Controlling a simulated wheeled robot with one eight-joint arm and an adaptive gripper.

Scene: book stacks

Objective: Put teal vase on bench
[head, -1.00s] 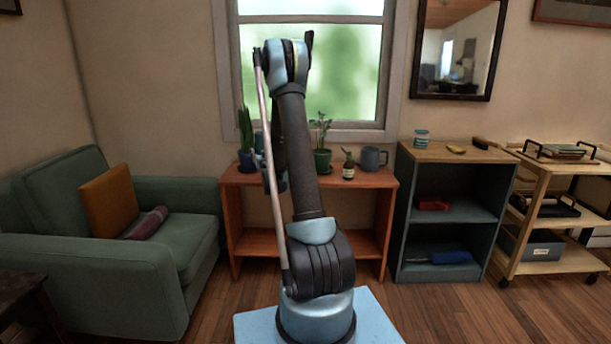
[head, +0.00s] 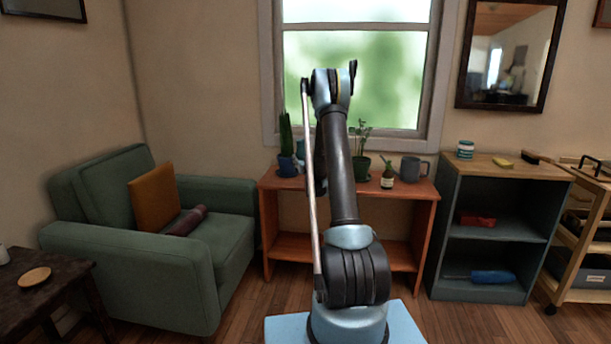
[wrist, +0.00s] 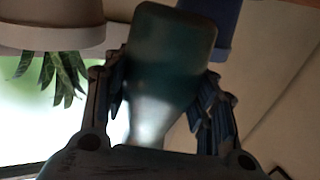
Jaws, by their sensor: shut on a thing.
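The teal vase (wrist: 170,60) is dark and glossy in the wrist view, between the two fingers of my gripper (wrist: 165,80), which is shut on it. In the head view only a small teal patch of the vase (head: 301,150) shows, beside the blue plant pot and left of my arm. My gripper is mostly hidden behind my arm there. I cannot tell whether the vase touches the surface below. The reddish wooden piece under the window, probably the bench (head: 285,250), has a top and a lower shelf.
A green armchair (head: 130,240) stands left and a dark shelf (head: 495,230) right. The lower shelf looks mostly bare.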

